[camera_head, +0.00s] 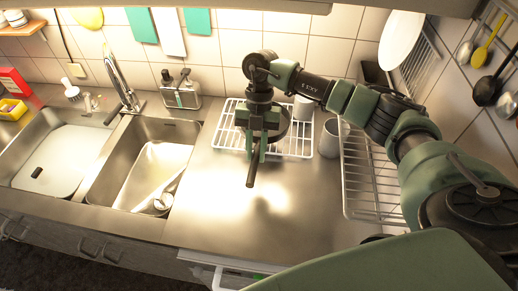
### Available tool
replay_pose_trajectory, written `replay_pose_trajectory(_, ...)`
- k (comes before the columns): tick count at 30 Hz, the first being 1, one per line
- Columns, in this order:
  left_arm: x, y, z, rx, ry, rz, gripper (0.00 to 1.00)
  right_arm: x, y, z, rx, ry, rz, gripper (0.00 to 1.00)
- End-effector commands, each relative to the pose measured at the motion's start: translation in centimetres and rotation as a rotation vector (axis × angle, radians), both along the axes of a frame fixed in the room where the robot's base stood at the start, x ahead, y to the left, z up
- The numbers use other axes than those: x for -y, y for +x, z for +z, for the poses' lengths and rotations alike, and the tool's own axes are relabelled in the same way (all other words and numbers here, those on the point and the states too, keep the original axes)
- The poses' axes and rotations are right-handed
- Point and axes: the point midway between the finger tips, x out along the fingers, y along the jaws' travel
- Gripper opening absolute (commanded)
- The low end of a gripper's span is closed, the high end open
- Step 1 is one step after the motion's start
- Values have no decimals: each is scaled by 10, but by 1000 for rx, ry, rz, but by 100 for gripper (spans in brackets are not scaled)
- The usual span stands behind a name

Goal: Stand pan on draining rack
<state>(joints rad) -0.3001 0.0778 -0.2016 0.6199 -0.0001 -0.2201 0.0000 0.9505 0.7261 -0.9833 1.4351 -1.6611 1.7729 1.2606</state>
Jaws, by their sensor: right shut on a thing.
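My right gripper (256,152) comes down from above over the worktop and is shut on the dark handle (251,175) of the pan. The pan's dark round body (283,124) shows partly behind the gripper; most of it is hidden. It is over the small white wire rack (229,139) at the back of the worktop; I cannot tell whether it touches the wires. A larger wire draining rack (353,190) stands at the right, partly hidden by my right arm. My left gripper is not in view.
A sink (127,160) with a tall tap (122,82) lies left. Soap bottles (184,88) stand behind. The front worktop (260,215) is clear.

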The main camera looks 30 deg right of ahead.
Motion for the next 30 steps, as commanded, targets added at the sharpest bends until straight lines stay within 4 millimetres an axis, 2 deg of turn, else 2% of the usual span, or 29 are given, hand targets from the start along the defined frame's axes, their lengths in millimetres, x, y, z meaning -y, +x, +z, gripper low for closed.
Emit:
replay_pose_trajectory(1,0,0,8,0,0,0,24,0,0,-6,-2,0,-1,0)
replay_pose_trajectory(15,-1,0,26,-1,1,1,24,0,0,-63,2,-1,3,0)
replay_pose_trajectory(27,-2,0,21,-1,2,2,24,0,1,-71,3,-1,5,0)
replay_pose_trajectory(28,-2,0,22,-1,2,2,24,0,0,-70,2,-1,5,30)
replay_pose_trajectory(30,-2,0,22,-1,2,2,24,0,0,-69,2,-1,5,43)
